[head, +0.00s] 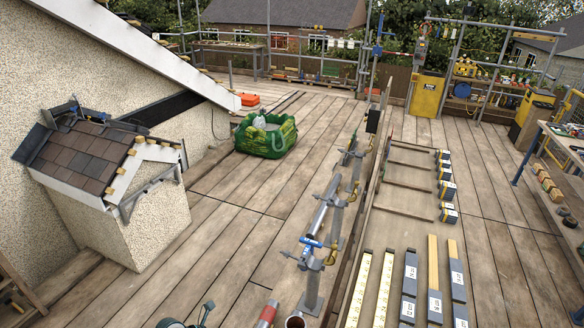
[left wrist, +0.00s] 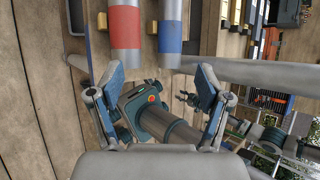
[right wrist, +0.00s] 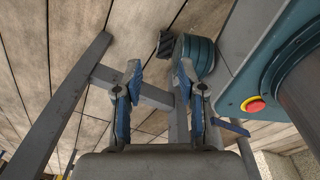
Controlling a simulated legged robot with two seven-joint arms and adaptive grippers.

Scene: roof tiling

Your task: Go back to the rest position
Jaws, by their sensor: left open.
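My left gripper (left wrist: 148,85) shows in the left wrist view with its blue-padded fingers spread wide and nothing between them. Two grey pipes, one with a red band (left wrist: 126,28) and one with a blue band (left wrist: 171,30), lie beyond its fingertips, apart from it. My right gripper (right wrist: 158,72) shows in the right wrist view with a gap between its fingertips and nothing held. Grey bars (right wrist: 75,95) and wooden decking lie beyond it. I cannot make out either gripper clearly in the head view.
A small tiled roof (head: 85,155) stands at left beside the wall. A rail stand with clamps (head: 312,262) runs up the middle. Labelled battens (head: 410,285) lie at front right. Open planks lie between the roof and rail.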

